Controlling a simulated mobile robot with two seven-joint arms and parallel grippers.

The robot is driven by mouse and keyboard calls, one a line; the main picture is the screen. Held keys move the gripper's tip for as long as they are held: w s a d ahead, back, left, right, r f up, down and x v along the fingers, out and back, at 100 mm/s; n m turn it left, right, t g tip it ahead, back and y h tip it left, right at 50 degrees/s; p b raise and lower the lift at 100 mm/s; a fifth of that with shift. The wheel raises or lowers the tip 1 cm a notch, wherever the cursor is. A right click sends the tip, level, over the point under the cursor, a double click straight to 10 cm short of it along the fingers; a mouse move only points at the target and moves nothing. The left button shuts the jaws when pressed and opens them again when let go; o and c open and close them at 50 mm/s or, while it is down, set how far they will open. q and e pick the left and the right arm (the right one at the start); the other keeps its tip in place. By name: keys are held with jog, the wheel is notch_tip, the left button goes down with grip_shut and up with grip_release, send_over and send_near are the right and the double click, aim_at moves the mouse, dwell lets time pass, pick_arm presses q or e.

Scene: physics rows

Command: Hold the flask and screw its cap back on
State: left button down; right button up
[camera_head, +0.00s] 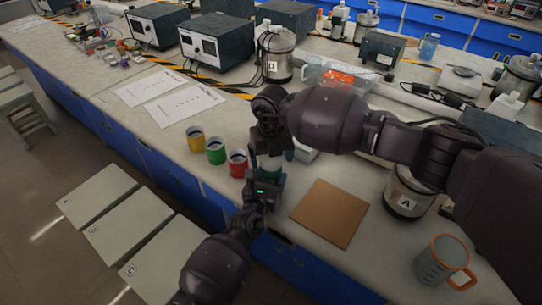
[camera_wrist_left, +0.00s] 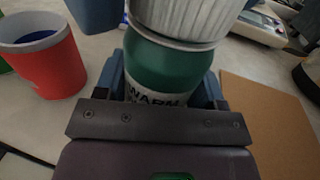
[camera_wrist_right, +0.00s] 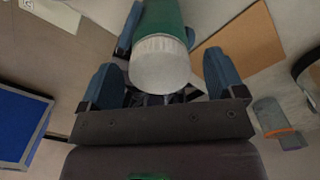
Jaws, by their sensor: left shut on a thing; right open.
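The flask is green with a dark WARM label; its body shows in the left wrist view (camera_wrist_left: 165,75) and partly in the head view (camera_head: 269,165). The white ribbed cap (camera_wrist_right: 160,65) sits at the top of the flask; I cannot tell how tightly it is seated. My left gripper (camera_head: 266,182) is shut on the flask's lower body and holds it upright. My right gripper (camera_head: 270,148) is above the flask, pointing down. Its open fingers are on either side of the cap, with gaps visible in the right wrist view (camera_wrist_right: 163,80).
Yellow (camera_head: 196,139), green (camera_head: 216,151) and red (camera_head: 238,163) cups stand left of the flask. A brown board (camera_head: 329,213) lies to the right. Canister A (camera_head: 408,192) and a grey mug with an orange handle (camera_head: 444,262) stand further right. Paper sheets (camera_head: 185,107) lie behind the cups.

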jog(key=shift+r, duration=0.1)
notch_tip(320, 180, up, 12)
dwell(0.5)
pick_arm(q)
jog(key=shift+c, duration=0.7)
grip_release()
jog(key=v, duration=1)
jog(key=shift+s+a+p, duration=0.15)
jog(key=shift+s+p, duration=0.2)
jog(key=shift+s, duration=0.05)
pick_arm(e)
jog(key=shift+r, duration=0.45)
pick_arm(q)
jog(key=shift+s, duration=0.1)
